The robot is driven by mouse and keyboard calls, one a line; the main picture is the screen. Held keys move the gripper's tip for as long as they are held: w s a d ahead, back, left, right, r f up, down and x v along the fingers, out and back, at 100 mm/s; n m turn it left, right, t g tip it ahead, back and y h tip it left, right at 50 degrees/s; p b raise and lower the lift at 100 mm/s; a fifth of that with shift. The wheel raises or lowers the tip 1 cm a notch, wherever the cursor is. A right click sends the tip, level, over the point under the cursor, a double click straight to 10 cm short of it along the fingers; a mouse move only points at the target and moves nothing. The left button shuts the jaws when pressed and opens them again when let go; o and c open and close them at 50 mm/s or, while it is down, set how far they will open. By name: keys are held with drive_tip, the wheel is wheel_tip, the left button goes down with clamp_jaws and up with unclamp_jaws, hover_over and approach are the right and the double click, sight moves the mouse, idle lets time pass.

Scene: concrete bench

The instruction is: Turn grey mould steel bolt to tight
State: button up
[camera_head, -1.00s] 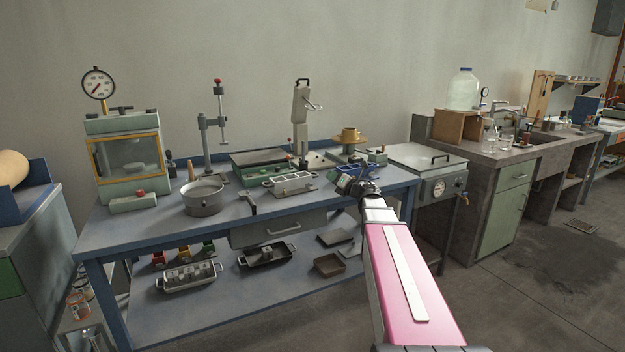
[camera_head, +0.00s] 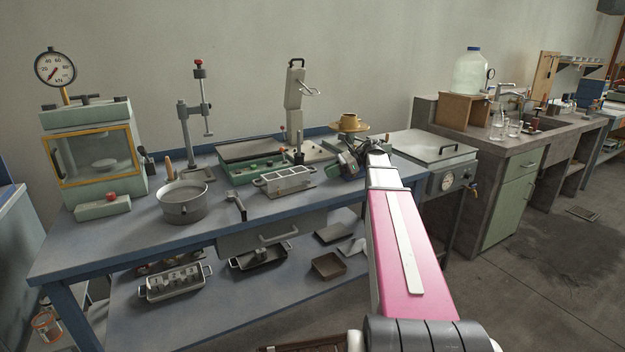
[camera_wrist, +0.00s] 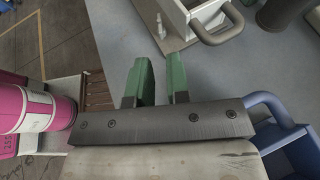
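The grey steel mould (camera_head: 285,182), a tray-like block with open cells and end handles, sits on the blue bench right of the metal pan. In the wrist view, part of a grey body with a looped handle (camera_wrist: 214,28), probably the mould, shows at the top, beyond my fingers. My gripper (camera_wrist: 160,83) has two green fingers set apart with nothing between them. In the head view my gripper (camera_head: 350,165) is over the bench, right of the mould, partly hidden by my arm.
A grey pan (camera_head: 182,203) and a dark spanner-like tool (camera_head: 237,205) lie left of the mould. A tall stand (camera_head: 295,105) rises behind it. Bare blue bench top (camera_head: 120,235) is clear at the front left.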

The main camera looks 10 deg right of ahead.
sight(313, 186)
drive_tip(key=x, duration=0.7)
drive_tip(key=shift+a, duration=0.15)
clamp_jaws()
